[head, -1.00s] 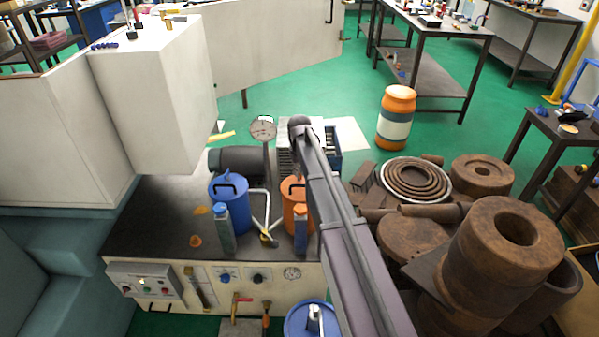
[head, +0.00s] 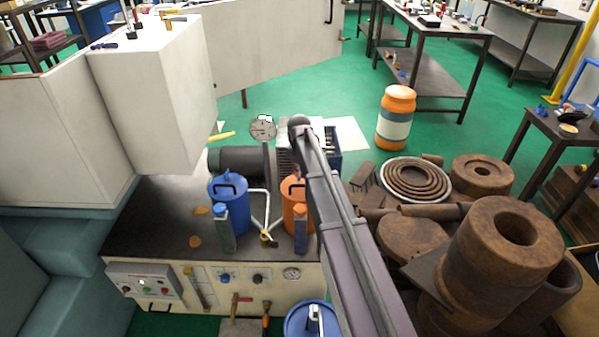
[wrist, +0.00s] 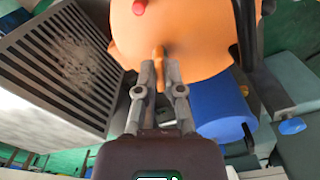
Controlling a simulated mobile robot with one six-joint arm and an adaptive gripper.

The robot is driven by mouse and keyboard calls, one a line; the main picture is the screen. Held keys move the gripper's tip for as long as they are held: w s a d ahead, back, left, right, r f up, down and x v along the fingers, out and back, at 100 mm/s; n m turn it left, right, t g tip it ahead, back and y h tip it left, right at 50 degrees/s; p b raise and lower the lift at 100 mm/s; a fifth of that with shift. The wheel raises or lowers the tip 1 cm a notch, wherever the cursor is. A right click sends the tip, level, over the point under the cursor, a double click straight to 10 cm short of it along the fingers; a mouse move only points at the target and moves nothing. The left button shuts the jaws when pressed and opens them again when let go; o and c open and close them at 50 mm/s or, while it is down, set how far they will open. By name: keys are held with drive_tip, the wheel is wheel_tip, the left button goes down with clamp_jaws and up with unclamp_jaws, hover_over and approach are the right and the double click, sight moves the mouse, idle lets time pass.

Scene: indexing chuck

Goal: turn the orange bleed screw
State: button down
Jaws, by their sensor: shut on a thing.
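The orange bleed screw (wrist: 159,65) is a small orange stem on the side of the rounded orange canister (wrist: 195,25) in the wrist view. My gripper (wrist: 159,72) is shut on it, with one grey finger on each side. The fingertips are close to the canister wall. In the head view the orange canister (head: 292,190) stands on the dark bench top, partly covered by my arm. The screw and my gripper are hidden there.
A blue canister (head: 229,188) stands left of the orange one and shows as a blue cylinder in the wrist view (wrist: 220,100). A ribbed grey housing (wrist: 70,65) is close on the left. A round gauge (head: 263,129) rises behind. Rusty metal parts (head: 505,255) are stacked at right.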

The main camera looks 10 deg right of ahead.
idle(0.3)
drive_tip(key=c, duration=0.8)
unclamp_jaws()
drive_tip(key=shift+o, duration=0.2)
drive_tip(key=shift+m, duration=0.4)
